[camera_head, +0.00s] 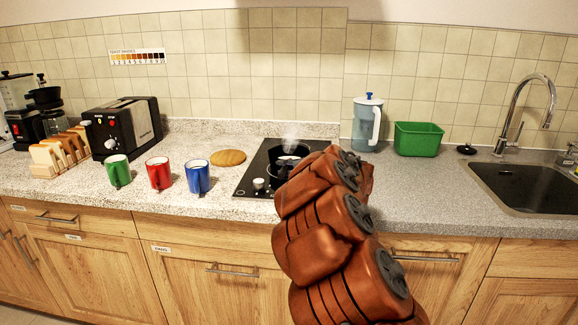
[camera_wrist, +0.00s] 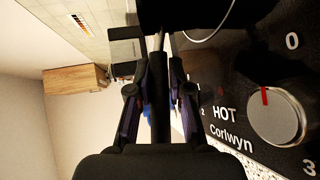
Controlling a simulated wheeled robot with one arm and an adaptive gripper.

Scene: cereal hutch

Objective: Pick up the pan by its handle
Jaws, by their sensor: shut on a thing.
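The dark pan (camera_head: 281,172) is on or just above the black hob (camera_head: 250,178) in the head view, partly covered by my arm. In the wrist view its dark body (camera_wrist: 205,12) fills the top edge, and its black handle (camera_wrist: 160,122) runs down between my fingers. My gripper (camera_wrist: 160,92) is shut on the handle, with one finger on each side. In the head view my arm hides the gripper and the handle. I cannot tell whether the pan touches the hob.
A second dark pot (camera_head: 290,150) with steam stands behind. A knob (camera_wrist: 275,117) beside a "HOT" label is close to my gripper. Left are a round board (camera_head: 228,158) and blue (camera_head: 197,178), red (camera_head: 158,174) and green (camera_head: 117,171) mugs. A jug (camera_head: 366,125) stands right.

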